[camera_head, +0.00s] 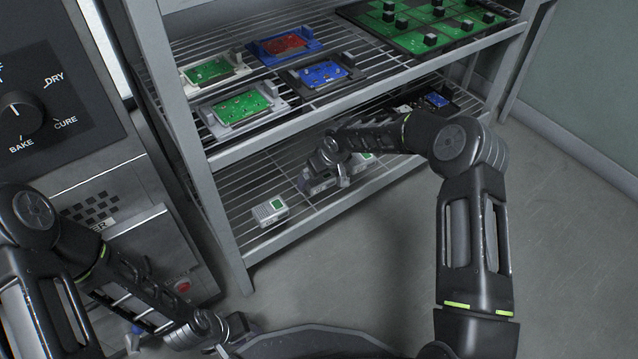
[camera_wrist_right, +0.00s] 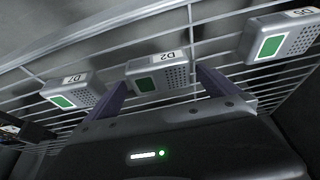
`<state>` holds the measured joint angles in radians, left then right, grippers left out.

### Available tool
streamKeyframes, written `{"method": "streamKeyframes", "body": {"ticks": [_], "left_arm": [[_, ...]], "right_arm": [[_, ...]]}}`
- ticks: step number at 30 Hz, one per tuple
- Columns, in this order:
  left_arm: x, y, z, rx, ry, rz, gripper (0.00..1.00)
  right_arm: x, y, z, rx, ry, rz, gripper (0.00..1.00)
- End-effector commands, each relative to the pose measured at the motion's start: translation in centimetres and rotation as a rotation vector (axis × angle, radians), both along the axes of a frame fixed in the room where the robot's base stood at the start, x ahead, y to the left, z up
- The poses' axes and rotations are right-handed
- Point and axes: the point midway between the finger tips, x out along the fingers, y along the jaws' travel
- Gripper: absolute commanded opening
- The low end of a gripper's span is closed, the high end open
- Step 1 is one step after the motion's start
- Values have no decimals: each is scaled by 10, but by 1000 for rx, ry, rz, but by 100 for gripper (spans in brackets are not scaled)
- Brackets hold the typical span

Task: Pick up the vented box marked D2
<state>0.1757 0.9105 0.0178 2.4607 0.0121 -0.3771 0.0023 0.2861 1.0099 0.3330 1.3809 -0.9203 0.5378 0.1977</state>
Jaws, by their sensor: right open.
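The vented box marked D2 (camera_wrist_right: 158,76) is grey with a green panel and a dotted vent face. It sits on the wire lower shelf in the right wrist view, just beyond and between my right gripper's two fingers. My right gripper (camera_wrist_right: 165,88) is open and empty, with one finger toward each side of the box. In the head view the right gripper (camera_head: 328,172) reaches into the lower shelf and partly hides the boxes there. My left gripper (camera_head: 238,330) is low at the bottom of the head view, away from the shelf; its jaw state is unclear.
A similar box marked D7 (camera_wrist_right: 72,95) stands left of D2, and another (camera_wrist_right: 285,42) right of it. One box (camera_head: 270,210) lies alone at the shelf's left. The upper shelf (camera_head: 290,113) carries circuit boards in holders close above my right arm. An oven panel (camera_head: 50,110) stands left.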

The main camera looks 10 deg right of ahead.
Motion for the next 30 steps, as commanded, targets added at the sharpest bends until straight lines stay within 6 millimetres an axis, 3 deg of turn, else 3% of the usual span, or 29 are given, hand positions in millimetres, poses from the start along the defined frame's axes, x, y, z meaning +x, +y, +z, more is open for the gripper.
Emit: {"method": "streamKeyframes", "body": {"ticks": [3, 22, 30], "left_arm": [[1, 0, -7, -1, -1, 0, 32], [1, 0, -6, -1, 0, 1, 32], [1, 0, -6, -1, 0, 1, 32]], "right_arm": [[4, 2, -14, 1, 0, -1, 100], [5, 2, -14, 0, 0, 1, 100], [5, 2, -14, 0, 0, 1, 79]]}}
